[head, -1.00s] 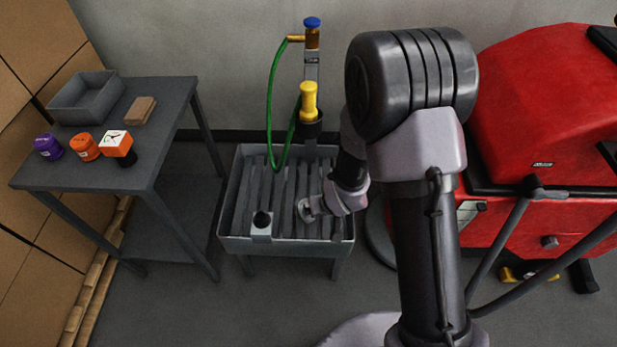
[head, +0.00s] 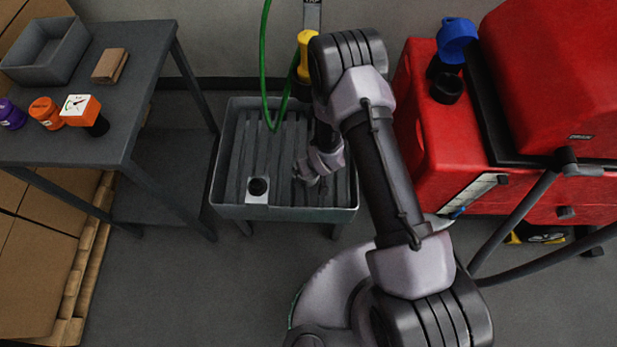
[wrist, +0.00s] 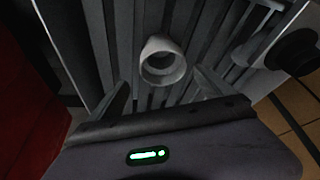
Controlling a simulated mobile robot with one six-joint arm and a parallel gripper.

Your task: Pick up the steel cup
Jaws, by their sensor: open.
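The pale grey steel cup (wrist: 162,62) is in the wrist view on the slatted floor of the grey basin (wrist: 105,40), its round mouth facing my camera. My gripper (wrist: 161,80) is open, with one finger on each side below the cup in the picture. The cup lies just beyond and between the fingertips, and no contact shows. In the head view my gripper (head: 312,172) is low over the right part of the basin (head: 285,212); there my arm hides most of the area and I cannot clearly make out the cup.
A small white block with a black round top (head: 258,188) is at the basin's front left. A yellow-handled fitting (head: 303,50) and green hose (head: 264,60) are at its back. The red scrubber (head: 440,150) stands right, a grey table (head: 95,145) left.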

